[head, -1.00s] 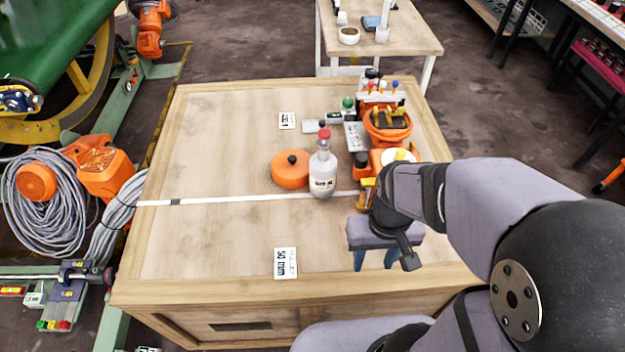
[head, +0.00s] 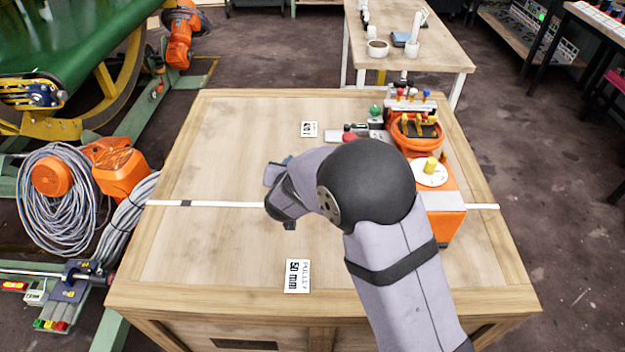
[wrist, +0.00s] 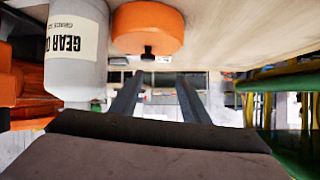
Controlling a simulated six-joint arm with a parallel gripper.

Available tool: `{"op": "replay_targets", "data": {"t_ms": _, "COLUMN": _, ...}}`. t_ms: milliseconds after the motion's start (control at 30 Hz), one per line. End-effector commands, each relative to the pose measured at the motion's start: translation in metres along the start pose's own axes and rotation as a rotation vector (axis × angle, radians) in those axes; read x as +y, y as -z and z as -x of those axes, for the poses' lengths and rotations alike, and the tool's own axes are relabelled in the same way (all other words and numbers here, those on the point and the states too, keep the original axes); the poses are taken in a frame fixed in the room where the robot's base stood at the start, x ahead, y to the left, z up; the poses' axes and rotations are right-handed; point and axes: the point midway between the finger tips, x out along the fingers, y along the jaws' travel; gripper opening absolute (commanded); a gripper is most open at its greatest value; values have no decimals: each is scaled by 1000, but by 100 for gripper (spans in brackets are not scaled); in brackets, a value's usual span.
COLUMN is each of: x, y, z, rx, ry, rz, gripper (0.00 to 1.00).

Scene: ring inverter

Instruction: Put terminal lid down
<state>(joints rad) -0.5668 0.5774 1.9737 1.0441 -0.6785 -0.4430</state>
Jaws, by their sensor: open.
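The terminal lid, an orange disc with a black knob (wrist: 148,28), rests on the wooden table top in the wrist view, which is upside down. In the head view my arm hides it. My gripper (wrist: 157,82) is open and empty; its two fingers are apart, with the lid's knob side beyond their tips. In the head view my wrist hides most of the gripper. The orange motor (head: 451,200) stands at the right of the table, its round terminal box (head: 415,133) open on top.
A white disc (head: 429,173) with a yellow piece sits on the motor. Small tools (head: 412,95) stand behind. The table's left side (head: 210,150) is clear.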

Motion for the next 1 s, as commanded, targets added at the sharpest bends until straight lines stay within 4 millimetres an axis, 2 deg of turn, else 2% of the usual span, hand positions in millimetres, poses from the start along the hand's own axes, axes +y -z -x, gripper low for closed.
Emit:
{"op": "replay_targets", "data": {"t_ms": 33, "x": -4, "y": -12, "z": -7, "rx": 40, "ry": -38, "rz": 4, "gripper": 42}}
{"op": "replay_targets", "data": {"t_ms": 300, "x": 1, "y": -29, "z": -6, "rx": 185, "ry": -226, "rz": 15, "gripper": 42}}
{"op": "replay_targets", "data": {"t_ms": 567, "x": 5, "y": -30, "z": -5, "rx": 208, "ry": -264, "rz": 19, "gripper": 42}}
{"op": "replay_targets", "data": {"t_ms": 800, "x": 10, "y": -27, "z": -22, "rx": 207, "ry": -263, "rz": 19, "gripper": 42}}
{"op": "replay_targets", "data": {"t_ms": 1000, "x": 11, "y": -26, "z": -26, "rx": 207, "ry": -262, "rz": 19, "gripper": 42}}
